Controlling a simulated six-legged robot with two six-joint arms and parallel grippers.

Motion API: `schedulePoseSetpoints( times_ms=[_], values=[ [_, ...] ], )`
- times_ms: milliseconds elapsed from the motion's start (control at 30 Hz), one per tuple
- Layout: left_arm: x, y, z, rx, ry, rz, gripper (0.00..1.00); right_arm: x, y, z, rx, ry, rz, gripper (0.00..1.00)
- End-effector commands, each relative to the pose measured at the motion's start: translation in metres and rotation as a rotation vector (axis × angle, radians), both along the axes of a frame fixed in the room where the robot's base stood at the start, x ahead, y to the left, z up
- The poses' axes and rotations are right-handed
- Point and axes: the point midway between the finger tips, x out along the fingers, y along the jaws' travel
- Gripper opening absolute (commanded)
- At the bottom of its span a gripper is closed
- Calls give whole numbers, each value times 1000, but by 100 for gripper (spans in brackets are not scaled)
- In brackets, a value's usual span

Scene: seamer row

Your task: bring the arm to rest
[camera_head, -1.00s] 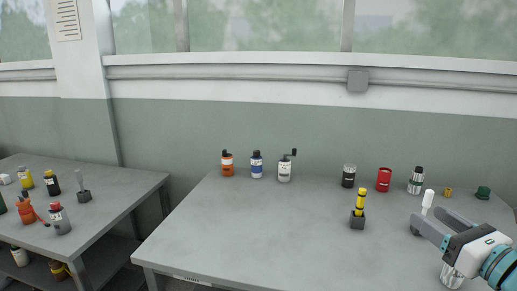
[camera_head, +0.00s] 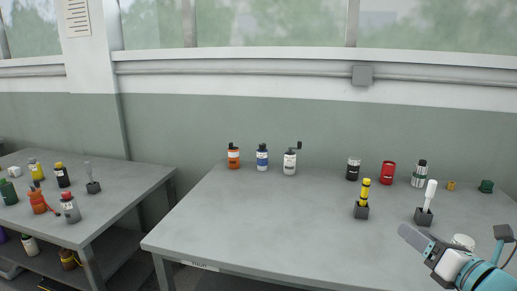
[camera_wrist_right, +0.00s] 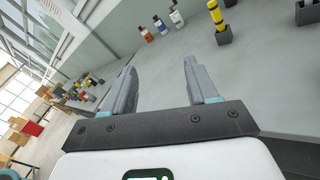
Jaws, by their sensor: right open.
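My right gripper (camera_head: 414,238) is over the right part of the grey table (camera_head: 250,222) in the head view. In the right wrist view its two fingers (camera_wrist_right: 160,85) stand apart with nothing between them, so it is open and empty. A white-handled tool stands upright in a dark block (camera_head: 424,216) just behind the gripper, apart from it. A white and silver cup-like item (camera_head: 463,242) is partly hidden behind my right arm. My left gripper is not in view.
A yellow-and-black tool (camera_head: 365,193) stands in a dark block near the table's middle. Orange (camera_head: 233,156), blue-white (camera_head: 262,157) and crank-topped (camera_head: 290,162) containers stand at the back, with a red can (camera_head: 388,174) farther right. A left table (camera_head: 125,190) holds bottles. The front left tabletop is clear.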

Motion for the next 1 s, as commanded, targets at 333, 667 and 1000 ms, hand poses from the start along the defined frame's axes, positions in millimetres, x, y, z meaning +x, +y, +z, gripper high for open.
schedulePoseSetpoints(
  times_ms=[333, 667, 1000],
  values=[
    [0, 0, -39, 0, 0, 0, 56, 17, 27, -135, 543, 305, -77, 58],
    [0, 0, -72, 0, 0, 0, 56, 12, 62, -268, 1070, 626, -251, 58],
    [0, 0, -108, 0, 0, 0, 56, -22, 106, -405, 1560, 939, -563, 58]
  ],
)
